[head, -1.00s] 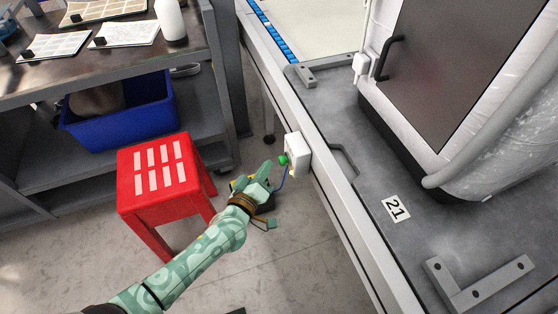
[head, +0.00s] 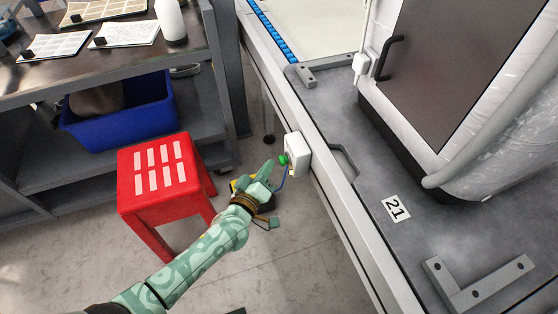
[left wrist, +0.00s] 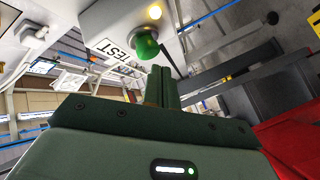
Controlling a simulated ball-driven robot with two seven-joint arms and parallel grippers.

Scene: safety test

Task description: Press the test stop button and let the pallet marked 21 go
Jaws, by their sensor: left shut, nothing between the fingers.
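The green test stop button (head: 283,159) sticks out from a white box (head: 297,155) on the side of the conveyor rail. In the left wrist view the green button (left wrist: 146,45) shows beside a TEST label (left wrist: 115,51) and a lit yellow lamp (left wrist: 155,12). My left gripper (head: 268,172) is shut and empty, its fingertips (left wrist: 162,72) very close to the button; I cannot tell whether they touch. The grey pallet (head: 385,240) with the tag 21 (head: 396,208) lies on the conveyor to the right, carrying a large wrapped cabinet (head: 440,70).
A red stool (head: 160,180) stands left of my left arm. Behind it is a metal bench (head: 40,85) with a blue bin (head: 120,118) on its lower shelf. The conveyor rail (head: 345,225) runs along my right side.

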